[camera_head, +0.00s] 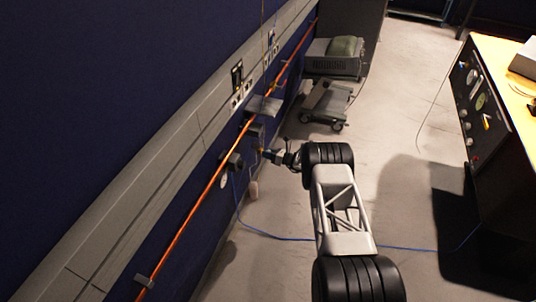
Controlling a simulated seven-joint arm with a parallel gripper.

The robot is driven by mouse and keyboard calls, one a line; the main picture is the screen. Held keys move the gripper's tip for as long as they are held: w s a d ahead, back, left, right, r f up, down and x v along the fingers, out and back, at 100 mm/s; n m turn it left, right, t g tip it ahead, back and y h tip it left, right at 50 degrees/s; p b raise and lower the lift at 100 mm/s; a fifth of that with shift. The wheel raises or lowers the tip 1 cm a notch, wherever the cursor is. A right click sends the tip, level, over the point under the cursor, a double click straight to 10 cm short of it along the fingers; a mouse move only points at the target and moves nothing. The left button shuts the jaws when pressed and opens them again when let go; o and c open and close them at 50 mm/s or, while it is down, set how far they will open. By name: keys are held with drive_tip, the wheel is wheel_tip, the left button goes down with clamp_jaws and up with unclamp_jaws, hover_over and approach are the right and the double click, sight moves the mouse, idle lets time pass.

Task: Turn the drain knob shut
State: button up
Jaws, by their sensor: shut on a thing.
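My arm reaches from the lower right toward the blue wall on the left. My gripper (268,155) is at the small fittings on the wall, below the orange pipe. It is shut on a small part there, which I take to be the drain knob; the fingers hide most of it, and its turn angle cannot be told. A thin copper-coloured tube (257,160) runs down beside the gripper. A pale rounded piece (253,189) hangs below it.
The orange pipe (190,215) runs along the wall with dark brackets, a grey box (265,105) and a round white gauge (223,181). A wheeled cart (325,102) stands beyond. A bench with a dark panel (483,100) is at right. A blue cable (270,236) crosses the otherwise open floor.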

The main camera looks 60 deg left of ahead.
drive_tip(key=m, duration=0.3)
drive_tip(key=shift+m, duration=0.3)
drive_tip(key=shift+m+h, duration=0.3)
drive_tip(key=shift+m, duration=1.5)
drive_tip(key=o, duration=0.9)
drive_tip(key=shift+d, duration=0.1)
drive_tip(key=v, duration=0.7)
drive_tip(key=shift+w+d, duration=0.2)
drive_tip(key=shift+w, duration=0.1)
drive_tip(key=shift+r, duration=0.1)
